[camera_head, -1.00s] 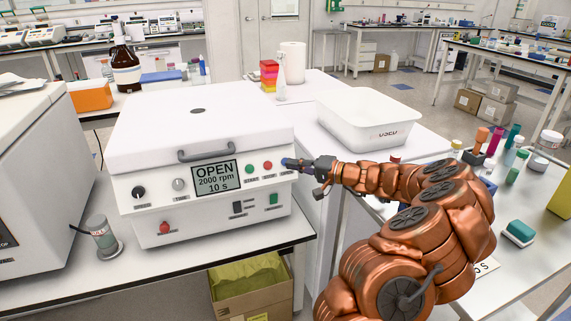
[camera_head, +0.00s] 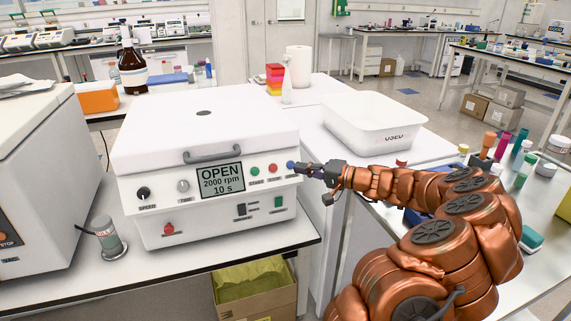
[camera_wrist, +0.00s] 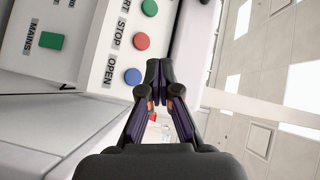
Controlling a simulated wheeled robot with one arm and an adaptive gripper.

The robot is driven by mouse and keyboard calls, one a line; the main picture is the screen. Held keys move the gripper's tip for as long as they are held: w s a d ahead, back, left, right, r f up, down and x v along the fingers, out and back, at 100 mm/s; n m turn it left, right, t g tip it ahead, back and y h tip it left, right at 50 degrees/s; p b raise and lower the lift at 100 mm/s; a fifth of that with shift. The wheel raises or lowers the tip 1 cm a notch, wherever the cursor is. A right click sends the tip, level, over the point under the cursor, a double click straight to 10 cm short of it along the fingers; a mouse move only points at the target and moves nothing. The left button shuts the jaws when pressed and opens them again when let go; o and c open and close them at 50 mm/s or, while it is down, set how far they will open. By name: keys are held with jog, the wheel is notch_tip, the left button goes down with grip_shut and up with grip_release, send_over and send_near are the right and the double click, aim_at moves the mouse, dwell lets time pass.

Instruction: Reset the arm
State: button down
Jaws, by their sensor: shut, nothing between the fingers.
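The white box-shaped device (camera_head: 205,130) stands on the bench at left centre, its lid down and its screen (camera_head: 221,180) reading OPEN, 2000 rpm, 10 s. My gripper (camera_head: 299,167) is at the right end of its front panel, beside the blue button. In the wrist view my gripper (camera_wrist: 159,72) is shut and empty, its fingertips together. The blue OPEN button (camera_wrist: 133,76) lies just left of the tips there; I cannot tell if they touch it. The red STOP button (camera_wrist: 141,41) and green START button (camera_wrist: 149,8) are beyond it.
A white tub (camera_head: 371,125) stands behind my arm. A side bench with several bottles and a teal-topped block (camera_head: 530,240) lies to the right. A cardboard box (camera_head: 255,290) sits below the bench.

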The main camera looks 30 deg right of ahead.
dwell(0.4)
jog(key=s+a+r+n+g+y, duration=0.1)
jog(key=a+r+n+g+y, duration=0.15)
jog(key=a, duration=0.65)
jog(key=s+a+r+n+g+y, duration=0.1)
jog(key=a+n+g, duration=0.2)
jog(key=a, duration=0.6)
jog(key=s+a+f+n+g+h, duration=0.1)
jog(key=s+a+n+g, duration=0.15)
jog(key=s+a, duration=0.4)
jog(key=s+a+n+g, duration=0.1)
jog(key=s+a+g, duration=0.25)
jog(key=a, duration=0.55)
jog(key=s+a+f+n+g+h, duration=0.1)
jog(key=s+a+f+g+h, duration=0.1)
jog(key=s, duration=0.4)
jog(key=s+a+f+g+h, duration=0.1)
jog(key=s+f+g+h, duration=0.15)
jog(key=s, duration=0.45)
jog(key=s+d+f+g+h, duration=0.1)
jog(key=s+d+f+h, duration=0.1)
jog(key=s+d+h, duration=0.3)
jog(key=s+d+f+h, duration=0.1)
jog(key=s+d+f, duration=0.15)
jog(key=s, duration=0.55)
notch_tip(320, 180, up, 14)
jog(key=p, duration=1.2)
jog(key=shift+w+d+m+p, duration=0.3)
jog(key=shift+w, duration=0.05)
